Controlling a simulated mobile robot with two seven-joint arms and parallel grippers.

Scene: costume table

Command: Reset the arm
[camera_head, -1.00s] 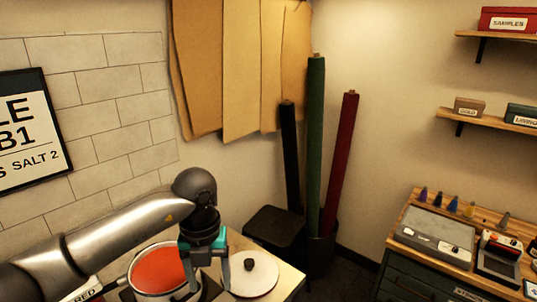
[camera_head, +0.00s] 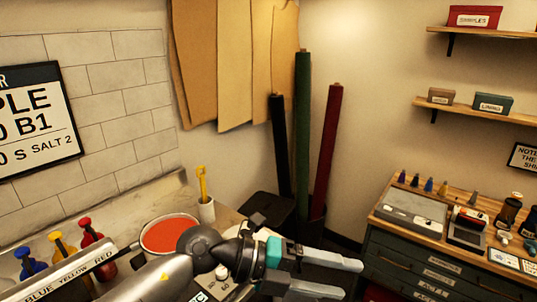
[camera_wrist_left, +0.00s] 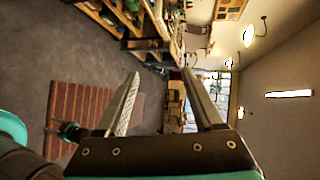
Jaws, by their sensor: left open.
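My left arm comes in from the lower left in the head view. Its gripper (camera_head: 348,279) is open and empty, stretched out to the right with its two grey fingers lying nearly level. It is in front of the table's right end, apart from the things there. In the left wrist view the gripper's two fingers (camera_wrist_left: 162,73) stand wide apart with nothing between them, above an open stretch of room. My arm hides part of the white lid behind it. My right gripper does not show clearly in either view.
A pot of red liquid (camera_head: 170,234) stands close behind my left arm. A white cup with a yellow tool (camera_head: 206,210) and colored bottles (camera_head: 58,245) are nearby. Fabric rolls (camera_head: 302,140) stand in the corner. A drawer cabinet (camera_head: 420,258) is at right.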

